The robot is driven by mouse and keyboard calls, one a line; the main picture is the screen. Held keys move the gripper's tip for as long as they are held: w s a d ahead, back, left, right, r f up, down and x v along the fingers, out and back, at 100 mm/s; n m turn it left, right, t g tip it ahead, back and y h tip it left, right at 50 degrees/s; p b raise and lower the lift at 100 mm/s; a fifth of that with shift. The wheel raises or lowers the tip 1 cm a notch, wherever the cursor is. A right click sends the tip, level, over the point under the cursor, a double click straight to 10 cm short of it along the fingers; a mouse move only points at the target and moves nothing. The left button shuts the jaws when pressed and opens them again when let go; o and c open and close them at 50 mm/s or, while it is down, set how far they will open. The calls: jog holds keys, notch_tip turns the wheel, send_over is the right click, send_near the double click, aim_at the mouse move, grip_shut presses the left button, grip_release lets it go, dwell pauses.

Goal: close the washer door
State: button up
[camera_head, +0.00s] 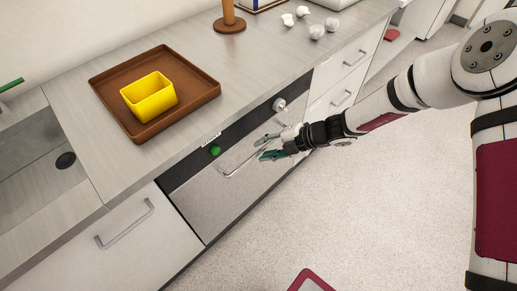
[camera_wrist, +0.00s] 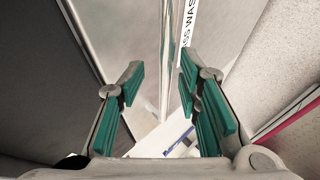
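The washer (camera_head: 215,165) is built in under the counter. It has a dark control strip with a green button and a pale knob, and a steel door (camera_head: 215,205) with a bar handle (camera_head: 232,172). The door stands upright and looks about flush with the neighbouring fronts; I cannot tell if a small gap is left. My gripper (camera_head: 268,147) is in front of the door's right part, near the handle's right end. In the wrist view my gripper (camera_wrist: 160,90) has its green fingers apart, with a shiny upright strip seen between them. Contact with the handle cannot be told.
A brown tray (camera_head: 190,103) with a yellow box (camera_head: 149,95) sits on the counter (camera_head: 245,70). A brown stand (camera_head: 229,22) and several small white pieces (camera_head: 317,32) are farther back. White drawers (camera_head: 345,75) adjoin the washer at right. The floor (camera_head: 350,210) in front is mostly clear.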

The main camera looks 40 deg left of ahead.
jog(key=v, duration=0.8)
jog(key=shift+d+r, duration=0.25)
jog(key=shift+w, duration=0.1)
